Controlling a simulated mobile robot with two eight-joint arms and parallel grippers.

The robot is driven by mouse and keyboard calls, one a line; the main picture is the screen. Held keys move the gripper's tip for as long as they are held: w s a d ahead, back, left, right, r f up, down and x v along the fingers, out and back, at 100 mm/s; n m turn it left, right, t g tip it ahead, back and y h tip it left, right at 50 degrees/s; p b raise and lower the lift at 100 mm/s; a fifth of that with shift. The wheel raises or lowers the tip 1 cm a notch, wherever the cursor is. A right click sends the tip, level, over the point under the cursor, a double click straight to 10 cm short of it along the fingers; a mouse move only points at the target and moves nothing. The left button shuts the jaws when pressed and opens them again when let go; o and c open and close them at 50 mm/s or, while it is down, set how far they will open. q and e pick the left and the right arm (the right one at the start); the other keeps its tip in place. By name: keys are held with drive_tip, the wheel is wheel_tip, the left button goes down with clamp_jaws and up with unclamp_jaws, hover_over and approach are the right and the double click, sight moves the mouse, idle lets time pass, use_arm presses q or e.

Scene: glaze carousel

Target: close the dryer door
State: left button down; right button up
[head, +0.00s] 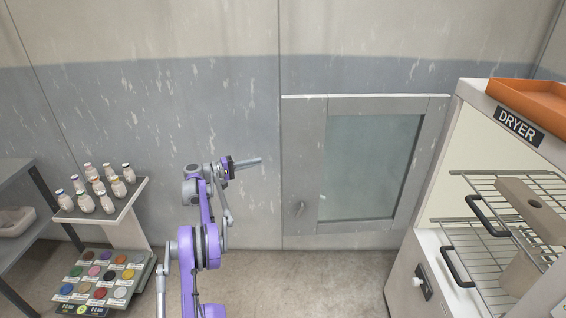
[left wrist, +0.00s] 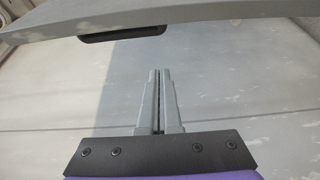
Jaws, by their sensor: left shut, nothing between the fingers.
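The dryer door (head: 370,165) stands wide open at the left of the dryer (head: 455,130), a grey frame around a glass pane. The dryer's front is open, with wire racks (head: 500,235) showing inside. My left gripper (head: 258,161) is shut and empty, in front of the wall and a little left of the door's free edge, apart from it in the picture. In the left wrist view, the closed fingers (left wrist: 160,85) point at a pale, scuffed surface. A grey bar with a dark slot (left wrist: 122,34) crosses the top there. My right gripper is not in view.
Several small bottles (head: 97,190) stand on a stand at the left, above a tray of colour samples (head: 100,278). Grey shelving (head: 20,225) is at the far left. An orange tray (head: 530,100) sits on top of the dryer. Floor below the door is clear.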

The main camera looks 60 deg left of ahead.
use_arm(q)
drive_tip(key=w+d+p, duration=0.2)
drive_tip(key=w+d, duration=0.2)
drive_tip(key=w, duration=0.2)
drive_tip(key=shift+w+d, duration=0.3)
drive_tip(key=shift+w, duration=0.05)
drive_tip(key=shift+d, duration=0.1)
idle(0.4)
